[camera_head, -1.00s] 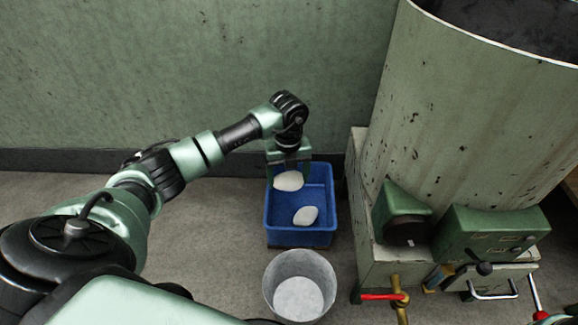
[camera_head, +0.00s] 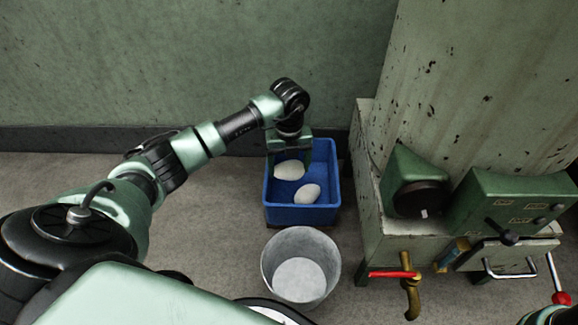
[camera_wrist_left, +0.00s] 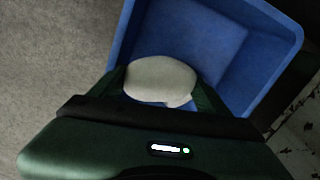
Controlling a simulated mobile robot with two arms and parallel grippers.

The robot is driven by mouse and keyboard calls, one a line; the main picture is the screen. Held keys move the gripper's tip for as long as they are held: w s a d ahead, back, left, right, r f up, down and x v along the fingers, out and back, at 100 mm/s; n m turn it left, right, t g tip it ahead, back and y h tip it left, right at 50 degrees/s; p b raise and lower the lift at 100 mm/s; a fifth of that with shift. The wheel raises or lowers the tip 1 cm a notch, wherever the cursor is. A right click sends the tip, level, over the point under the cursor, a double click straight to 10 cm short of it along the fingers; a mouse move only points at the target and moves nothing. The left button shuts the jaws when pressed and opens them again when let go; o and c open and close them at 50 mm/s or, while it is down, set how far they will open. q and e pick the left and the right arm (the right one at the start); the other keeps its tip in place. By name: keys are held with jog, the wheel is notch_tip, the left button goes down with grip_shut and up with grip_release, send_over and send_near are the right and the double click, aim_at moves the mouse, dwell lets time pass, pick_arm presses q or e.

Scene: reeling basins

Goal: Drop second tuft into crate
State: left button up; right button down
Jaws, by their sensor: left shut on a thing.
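My left gripper (camera_head: 290,158) points down over the back part of the blue crate (camera_head: 300,215). It is shut on a white tuft (camera_head: 289,171); whether this tuft touches the crate's floor I cannot tell. Another white tuft (camera_head: 307,194) lies in the crate, nearer its front. In the left wrist view the held tuft (camera_wrist_left: 160,76) sits between the two fingers, with the crate's blue wall (camera_wrist_left: 285,30) around and beyond it. The other tuft cannot be made out clearly there. My right gripper does not show.
A grey metal bucket (camera_head: 300,240) stands just in front of the crate. To the right stands a pale basin unit with a green box (camera_head: 512,205), a red-handled brass tap (camera_head: 408,282) and levers. A green wall (camera_head: 150,60) is behind; bare floor lies left.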

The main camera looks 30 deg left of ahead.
pick_arm(q)
jog(key=o, duration=1.4)
jog(key=shift+o, duration=0.2)
notch_tip(320, 180, up, 8)
jog(key=p, duration=0.6)
jog(key=shift+f, duration=0.1)
